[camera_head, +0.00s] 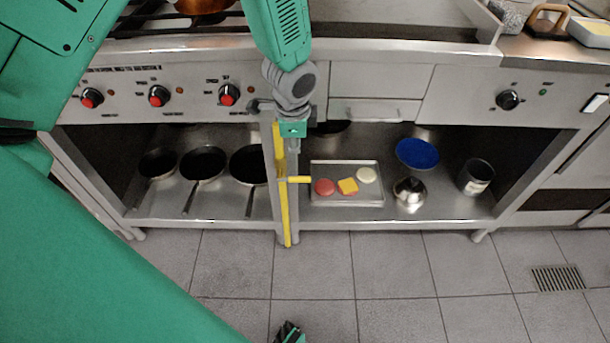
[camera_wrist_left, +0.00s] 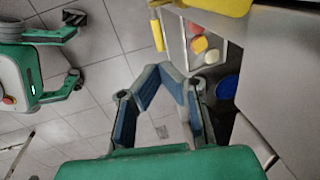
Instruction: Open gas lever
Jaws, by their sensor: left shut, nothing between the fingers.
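A yellow gas lever (camera_head: 299,179) sticks out to the right from the upright yellow pipe (camera_head: 287,220) in front of the cabinet's middle post. In the left wrist view, the lever (camera_wrist_left: 157,36) appears above my left gripper. My left gripper (camera_wrist_left: 168,70) is shut and empty, its blue-padded fingers meeting at the tips. It is apart from the lever in that picture. My right gripper's jaws cannot be made out.
A metal tray (camera_head: 375,201) with coloured round pieces sits on the lower shelf, right of the lever. Black pans (camera_head: 203,163) lie left of the pipe. The tiled floor (camera_head: 390,265) in front is mostly clear.

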